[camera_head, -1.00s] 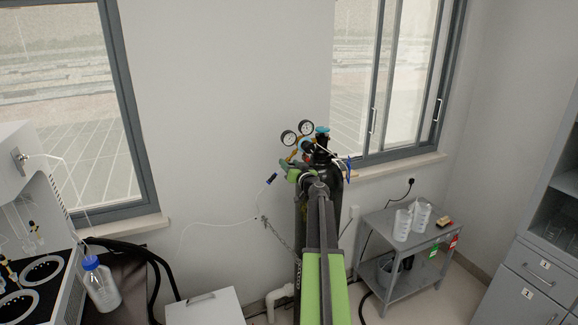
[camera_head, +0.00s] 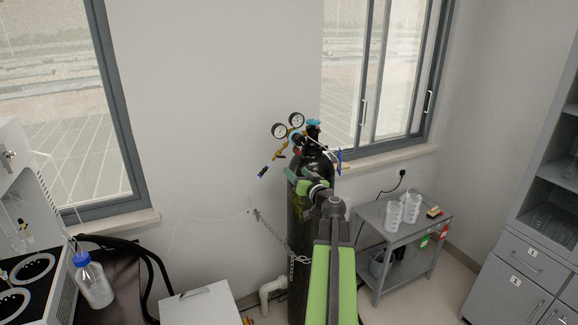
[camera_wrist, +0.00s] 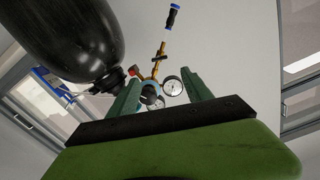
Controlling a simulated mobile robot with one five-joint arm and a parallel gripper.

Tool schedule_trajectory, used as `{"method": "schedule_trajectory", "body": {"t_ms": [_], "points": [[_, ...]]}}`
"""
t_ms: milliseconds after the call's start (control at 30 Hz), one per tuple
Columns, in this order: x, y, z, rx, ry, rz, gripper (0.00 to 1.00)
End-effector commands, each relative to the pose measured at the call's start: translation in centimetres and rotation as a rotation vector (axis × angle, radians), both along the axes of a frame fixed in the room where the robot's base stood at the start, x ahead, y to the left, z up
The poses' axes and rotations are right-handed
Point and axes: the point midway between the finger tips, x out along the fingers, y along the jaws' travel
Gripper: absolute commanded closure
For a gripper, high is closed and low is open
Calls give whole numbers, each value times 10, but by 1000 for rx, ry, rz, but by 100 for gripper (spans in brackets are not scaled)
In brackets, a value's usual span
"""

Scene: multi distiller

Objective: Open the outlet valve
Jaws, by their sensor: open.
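A black gas cylinder (camera_head: 316,160) stands upright by the wall with a regulator and two round gauges (camera_head: 288,126) at its top. A thin brass outlet fitting (camera_head: 279,154) extends left and down from the regulator to a dark blue connector (camera_head: 263,171) with a pale hose. The wrist view shows the brass outlet fitting (camera_wrist: 160,52) and the connector (camera_wrist: 171,18) beyond my fingers. My green gripper (camera_head: 295,182) is open and empty in front of the cylinder, below the regulator. In the wrist view, the gauges and a blue knob show between my gripper's fingers (camera_wrist: 163,88). The valve's exact setting is unclear.
The cylinder's dark body (camera_wrist: 75,35) is close on the left in the wrist view. A chain (camera_head: 275,237) runs from the wall to the cylinder. A grey cart (camera_head: 385,232) stands right, a white box (camera_head: 200,302) lower left. Plain wall is left of the regulator.

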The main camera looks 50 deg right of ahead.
Motion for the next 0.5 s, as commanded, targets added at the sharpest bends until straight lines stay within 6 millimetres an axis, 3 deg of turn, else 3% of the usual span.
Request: {"method": "schedule_trajectory", "body": {"t_ms": [33, 200, 500], "points": [[-11, 6, 0, 0, 0, -2, 42], [-26, 11, 0, 0, 0, 0, 42], [-27, 11, 0, 0, 0, 1, 43]]}}
